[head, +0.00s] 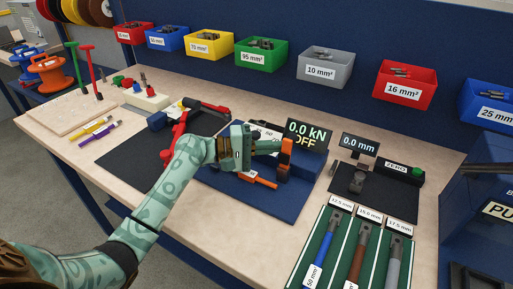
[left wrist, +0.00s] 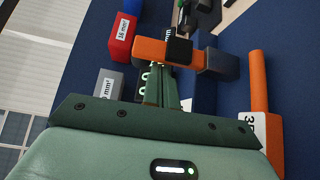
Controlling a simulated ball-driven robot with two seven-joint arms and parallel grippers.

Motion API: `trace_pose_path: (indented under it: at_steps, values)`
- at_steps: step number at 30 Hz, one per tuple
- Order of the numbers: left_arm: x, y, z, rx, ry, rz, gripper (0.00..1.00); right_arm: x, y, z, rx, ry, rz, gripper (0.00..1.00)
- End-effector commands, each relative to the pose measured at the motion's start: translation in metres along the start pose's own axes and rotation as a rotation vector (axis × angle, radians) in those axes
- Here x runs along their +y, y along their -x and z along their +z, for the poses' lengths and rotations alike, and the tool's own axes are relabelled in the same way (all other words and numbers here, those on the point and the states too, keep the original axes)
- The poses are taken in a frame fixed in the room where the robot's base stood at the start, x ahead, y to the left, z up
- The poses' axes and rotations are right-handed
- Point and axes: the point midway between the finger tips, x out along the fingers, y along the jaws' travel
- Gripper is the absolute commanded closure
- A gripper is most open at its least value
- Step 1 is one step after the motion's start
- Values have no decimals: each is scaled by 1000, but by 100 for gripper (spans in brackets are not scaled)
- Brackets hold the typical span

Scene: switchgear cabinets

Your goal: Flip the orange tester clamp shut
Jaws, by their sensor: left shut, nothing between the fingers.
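The pull tester stands on a blue mat (head: 225,188), with a display (head: 306,134) reading 0.0 kN OFF. An orange lever (head: 262,182) lies lower in front, and also shows in the left wrist view (left wrist: 259,85). My gripper and arm hide part of the tester.
A 0.0 mm gauge (head: 359,145) with a ZERO box (head: 397,169) stands to the right. A green tray (head: 330,250) of labelled tools lies at the front right. A red-handled tool (head: 178,135) lies on the dark mat at left. Coloured bins (head: 262,55) hang behind.

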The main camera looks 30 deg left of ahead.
Motion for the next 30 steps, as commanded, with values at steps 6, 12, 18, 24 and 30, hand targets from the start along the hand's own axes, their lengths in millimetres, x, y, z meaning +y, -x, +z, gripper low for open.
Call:
trace_pose_path:
  at_steps: [6, 12, 18, 24, 30]
  values:
    - [0, -9, 0, 0, 1, -1, 100, 1, -1, 0, 0, 0, 1, 48]
    - [0, -9, 0, 0, 0, -1, 100, 1, -1, 0, 0, 0, 1, 48]
    - [-1, -8, 1, 0, -9, 7, 100, 0, -3, 0, -1, 0, 0, 48]
    - [-1, -7, 2, 0, -43, 32, 100, 0, -8, 2, -6, -1, -1, 48]
    - [-1, -6, 3, 0, -65, 52, 100, -1, -12, 3, -8, -1, -2, 48]
